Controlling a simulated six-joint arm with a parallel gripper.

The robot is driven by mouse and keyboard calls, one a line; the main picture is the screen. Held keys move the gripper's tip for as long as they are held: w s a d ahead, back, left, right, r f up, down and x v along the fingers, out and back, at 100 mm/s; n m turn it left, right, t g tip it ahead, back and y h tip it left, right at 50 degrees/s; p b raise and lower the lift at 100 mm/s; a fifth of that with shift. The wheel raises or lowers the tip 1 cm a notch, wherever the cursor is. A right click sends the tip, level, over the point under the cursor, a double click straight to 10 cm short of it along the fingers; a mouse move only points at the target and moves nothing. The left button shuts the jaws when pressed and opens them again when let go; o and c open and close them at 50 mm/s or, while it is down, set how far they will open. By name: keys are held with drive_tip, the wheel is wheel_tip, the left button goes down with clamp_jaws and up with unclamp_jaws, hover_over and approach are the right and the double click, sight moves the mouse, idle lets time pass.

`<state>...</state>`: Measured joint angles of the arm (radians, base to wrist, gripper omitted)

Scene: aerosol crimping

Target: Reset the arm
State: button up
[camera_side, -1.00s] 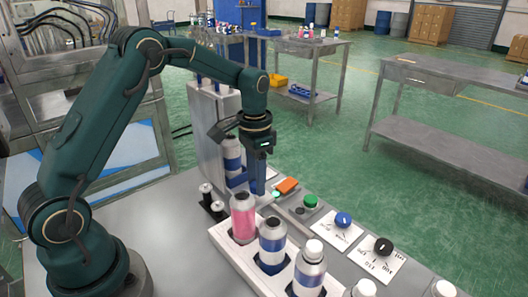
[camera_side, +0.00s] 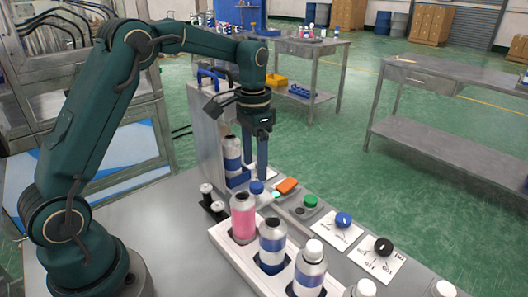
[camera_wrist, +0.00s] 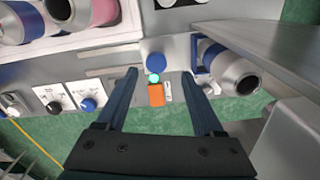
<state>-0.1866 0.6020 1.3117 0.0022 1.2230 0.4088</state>
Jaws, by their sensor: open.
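My gripper (camera_side: 256,172) is open and empty. It hangs pointing down above a round blue button (camera_side: 257,187) on the bench. In the wrist view, the two fingers of my gripper (camera_wrist: 159,73) are spread apart, with the blue button (camera_wrist: 156,62), a glowing green light (camera_wrist: 153,77) and an orange piece (camera_wrist: 156,95) showing between or just beyond them. The fingers look clear of the button. A silver bottle with a blue band (camera_side: 232,155) stands in the grey machine (camera_side: 207,125), just left of my gripper; it also shows in the wrist view (camera_wrist: 232,72).
A white tray (camera_side: 232,247) in front holds a pink bottle (camera_side: 243,217), a blue-banded bottle (camera_side: 272,247) and a white-capped bottle (camera_side: 309,270). The space above the bench's right side is clear.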

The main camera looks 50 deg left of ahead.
drive_tip(key=shift+r, duration=0.25)
drive_tip(key=s+d+r+t, duration=0.35)
drive_tip(key=s+r, duration=0.35)
drive_tip(key=r, duration=0.4)
drive_tip(key=s+d+f+n+t, duration=0.2)
drive_tip(key=s+f, duration=0.3)
drive_tip(key=s, duration=0.6)
drive_tip(key=shift+d+n, duration=0.3)
drive_tip(key=shift+d, duration=0.15)
